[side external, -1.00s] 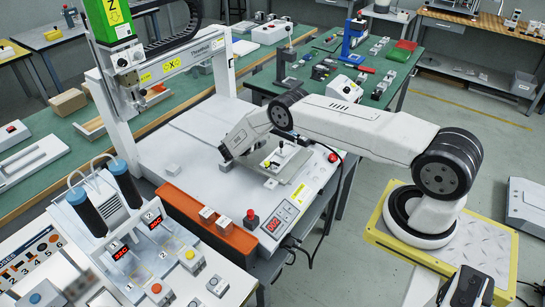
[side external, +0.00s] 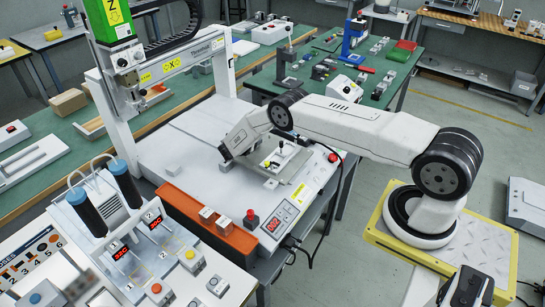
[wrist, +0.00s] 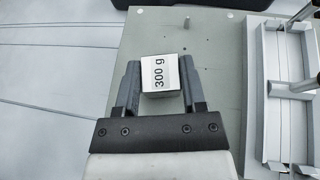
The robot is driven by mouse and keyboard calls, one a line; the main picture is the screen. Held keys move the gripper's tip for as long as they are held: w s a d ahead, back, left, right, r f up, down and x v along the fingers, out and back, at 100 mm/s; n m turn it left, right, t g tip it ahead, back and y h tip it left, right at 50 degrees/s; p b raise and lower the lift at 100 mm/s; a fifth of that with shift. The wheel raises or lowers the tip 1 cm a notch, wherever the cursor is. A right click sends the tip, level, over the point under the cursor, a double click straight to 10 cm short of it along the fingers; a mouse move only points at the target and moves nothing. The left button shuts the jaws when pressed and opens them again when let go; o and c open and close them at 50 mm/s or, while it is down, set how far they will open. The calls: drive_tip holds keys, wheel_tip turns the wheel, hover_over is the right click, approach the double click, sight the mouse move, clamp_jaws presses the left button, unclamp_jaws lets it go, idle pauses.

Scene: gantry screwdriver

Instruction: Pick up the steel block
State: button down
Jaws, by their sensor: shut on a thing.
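The steel block (wrist: 162,84) shows in the wrist view as a small block with a white top face marked "300 g". My gripper (wrist: 160,70) has one dark finger on each side of it and is shut on it. The block sits between the fingertips, over a grey-green plate (wrist: 215,55). I cannot tell whether it touches the plate. In the side view my gripper (side external: 227,154) points down at the left edge of the fixture plate on the white machine bed.
An orange tray (side external: 190,208) with small blocks runs along the front edge. The gantry (side external: 180,65) stands behind left.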

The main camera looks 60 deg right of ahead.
drive_tip(key=shift+r, duration=0.15)
drive_tip(key=shift+r, duration=1.25)
drive_tip(key=shift+s+a+r, duration=0.1)
drive_tip(key=shift+s+r, duration=0.15)
drive_tip(key=shift+r, duration=0.35)
drive_tip(key=s+a+r, duration=0.4)
drive_tip(key=s+r, duration=0.5)
drive_tip(key=s, duration=0.3)
drive_tip(key=shift+s+a, duration=0.15)
drive_tip(key=shift+s, duration=0.2)
